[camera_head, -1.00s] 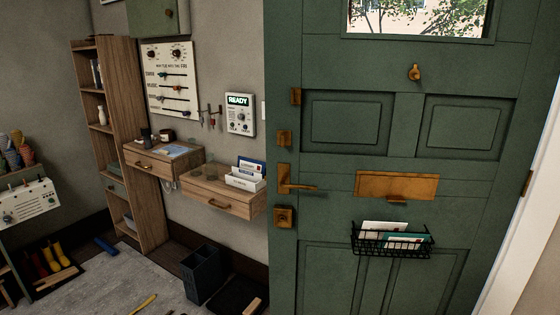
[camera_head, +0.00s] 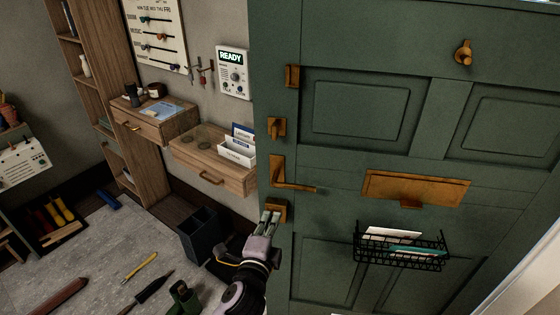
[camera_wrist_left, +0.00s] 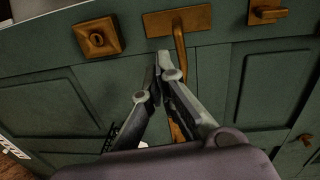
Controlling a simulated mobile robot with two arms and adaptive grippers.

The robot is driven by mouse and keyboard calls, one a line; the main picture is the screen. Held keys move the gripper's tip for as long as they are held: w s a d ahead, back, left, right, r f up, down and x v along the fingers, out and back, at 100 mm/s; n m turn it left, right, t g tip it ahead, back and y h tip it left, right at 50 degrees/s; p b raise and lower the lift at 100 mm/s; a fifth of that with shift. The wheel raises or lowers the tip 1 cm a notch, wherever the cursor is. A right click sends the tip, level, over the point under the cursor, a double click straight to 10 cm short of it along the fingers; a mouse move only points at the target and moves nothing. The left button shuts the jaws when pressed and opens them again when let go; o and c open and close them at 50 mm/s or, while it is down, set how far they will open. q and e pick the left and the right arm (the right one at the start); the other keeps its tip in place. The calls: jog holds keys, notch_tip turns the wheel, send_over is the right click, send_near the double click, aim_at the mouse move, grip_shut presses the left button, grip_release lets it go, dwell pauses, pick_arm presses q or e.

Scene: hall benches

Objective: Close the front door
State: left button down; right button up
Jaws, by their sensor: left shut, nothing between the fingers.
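The green front door (camera_head: 400,105) stands ajar, swung into the room, and fills the right of the head view. Its brass lever handle (camera_head: 292,186) is on the left edge, with a brass lock plate (camera_head: 277,213) below it. My left gripper (camera_head: 270,218) is shut and empty, at the door's left edge by the lock plate. In the left wrist view, the shut fingertips (camera_wrist_left: 161,58) are close to the lever handle (camera_wrist_left: 181,45), with the square lock plate (camera_wrist_left: 97,37) to the left. I cannot tell whether they touch. My right gripper is not in view.
A wire basket (camera_head: 400,248) with letters hangs on the door below a brass mail slot (camera_head: 415,188). Wooden wall drawers (camera_head: 213,172) and a dark bin (camera_head: 199,235) stand left of the door. Tools such as a screwdriver (camera_head: 140,266) lie on the grey rug (camera_head: 95,250).

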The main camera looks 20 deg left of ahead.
pick_arm(q)
jog(key=t, duration=0.1)
send_near(282, 164)
jog(key=w+p, duration=0.3)
jog(key=w, duration=0.4)
jog(key=shift+w, duration=0.1)
jog(key=shift+a, duration=0.1)
